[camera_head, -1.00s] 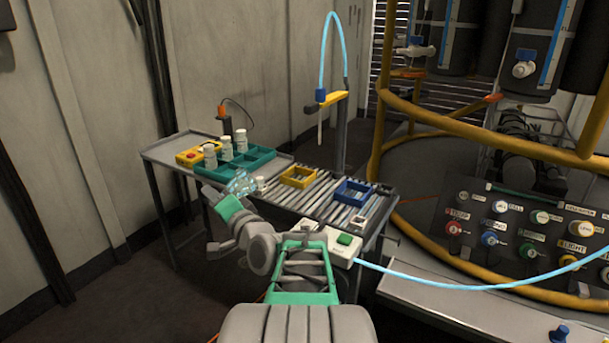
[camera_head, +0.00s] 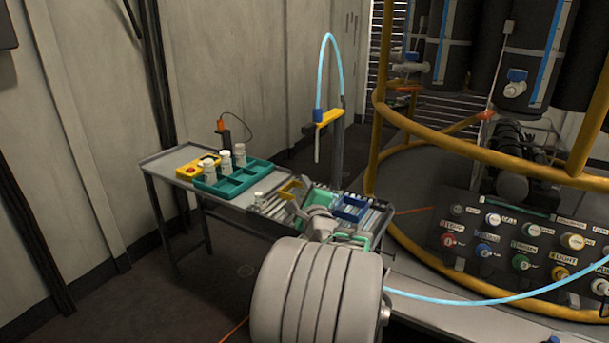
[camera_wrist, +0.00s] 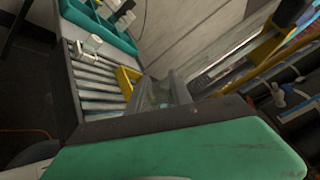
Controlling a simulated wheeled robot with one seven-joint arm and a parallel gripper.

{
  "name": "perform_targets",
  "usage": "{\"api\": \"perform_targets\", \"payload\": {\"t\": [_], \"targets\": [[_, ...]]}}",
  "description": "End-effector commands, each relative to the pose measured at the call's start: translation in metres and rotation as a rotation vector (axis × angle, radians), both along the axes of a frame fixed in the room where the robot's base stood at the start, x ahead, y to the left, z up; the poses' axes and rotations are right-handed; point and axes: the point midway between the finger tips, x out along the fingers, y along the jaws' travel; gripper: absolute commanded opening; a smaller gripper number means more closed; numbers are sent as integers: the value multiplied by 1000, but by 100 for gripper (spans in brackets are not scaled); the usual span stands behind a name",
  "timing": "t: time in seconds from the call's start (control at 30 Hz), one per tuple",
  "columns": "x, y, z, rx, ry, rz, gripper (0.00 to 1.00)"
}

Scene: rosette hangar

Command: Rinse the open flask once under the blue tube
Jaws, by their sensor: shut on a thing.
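The blue tube (camera_head: 330,50) arches over a yellow arm on a dark post and ends in a blue fitting with a thin pale nozzle (camera_head: 317,145) pointing down. My gripper (camera_head: 312,197) is over the roller table, below and near the nozzle, with an apparent gap between them. It is shut on the clear flask (camera_wrist: 152,96), which shows between the fingers in the wrist view. The flask's mouth is hard to make out. In the head view my green gripper housing and wrist mostly hide the flask. No water is visible at the nozzle.
A teal tray (camera_head: 232,184) with several white bottles stands left on the table, beside a yellow box with a red button (camera_head: 190,170). A small white container (camera_head: 259,198) stands near the rollers.

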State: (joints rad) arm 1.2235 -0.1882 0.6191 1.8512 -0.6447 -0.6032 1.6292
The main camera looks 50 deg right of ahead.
Motion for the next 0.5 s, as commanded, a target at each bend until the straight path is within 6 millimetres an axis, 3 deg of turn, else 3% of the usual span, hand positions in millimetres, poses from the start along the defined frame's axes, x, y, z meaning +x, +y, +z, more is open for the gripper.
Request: {"api": "perform_targets", "payload": {"t": [0.03,0.23,0.5], "targets": [[2,2,9,62,-48,2,0],[7,8,14,332,-278,0,0],[6,7,36,491,-415,0,0]]}}
